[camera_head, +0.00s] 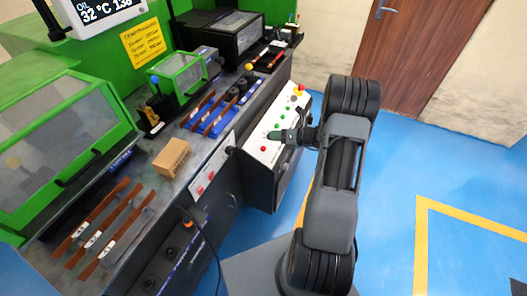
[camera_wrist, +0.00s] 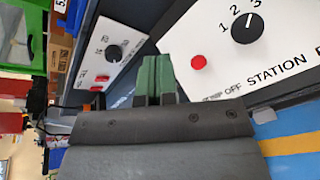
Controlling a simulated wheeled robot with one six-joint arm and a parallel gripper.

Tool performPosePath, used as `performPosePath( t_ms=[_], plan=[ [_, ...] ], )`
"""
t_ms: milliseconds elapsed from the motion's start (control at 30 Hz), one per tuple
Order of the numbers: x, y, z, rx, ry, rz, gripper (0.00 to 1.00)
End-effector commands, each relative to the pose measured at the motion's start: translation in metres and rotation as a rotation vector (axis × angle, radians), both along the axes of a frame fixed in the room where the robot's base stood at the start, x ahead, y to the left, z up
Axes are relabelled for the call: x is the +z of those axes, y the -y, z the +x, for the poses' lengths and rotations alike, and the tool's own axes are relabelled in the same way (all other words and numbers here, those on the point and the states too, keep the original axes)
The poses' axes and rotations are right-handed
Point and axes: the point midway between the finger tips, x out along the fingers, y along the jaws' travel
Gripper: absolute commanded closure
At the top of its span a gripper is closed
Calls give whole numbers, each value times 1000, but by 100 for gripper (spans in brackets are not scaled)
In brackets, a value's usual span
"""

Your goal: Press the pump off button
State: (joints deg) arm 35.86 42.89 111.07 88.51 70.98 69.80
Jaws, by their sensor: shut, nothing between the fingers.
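The white control panel (camera_head: 268,153) is on the dark cabinet's front at the centre of the head view. A red button (camera_head: 263,149) is near its lower left end. In the wrist view the red button (camera_wrist: 198,62) sits beside a partly hidden label ending "OFF". My gripper (camera_head: 272,135), with green fingers, is close over the panel near that button. In the wrist view my gripper (camera_wrist: 159,62) is shut and empty, with its tips left of the red button. Contact with the panel cannot be told.
A black selector knob (camera_wrist: 247,28) is right of the red button. A second white panel (camera_wrist: 118,35) has a knob and red switches. Green buttons (camera_head: 282,118) and a red-and-yellow stop button (camera_head: 300,89) are further up the panel. Blue floor is open at right.

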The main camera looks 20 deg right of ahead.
Motion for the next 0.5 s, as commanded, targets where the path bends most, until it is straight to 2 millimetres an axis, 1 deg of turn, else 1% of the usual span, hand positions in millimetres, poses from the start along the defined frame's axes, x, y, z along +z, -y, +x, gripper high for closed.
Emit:
performPosePath(
  t_ms=[33,200,400,500],
  plan=[
    [-11,-2,2,1,0,0,100],
    [-31,-9,9,1,-1,0,100],
    [-48,-15,17,0,1,-1,100],
    [-52,-17,19,0,1,-1,100]
  ],
)
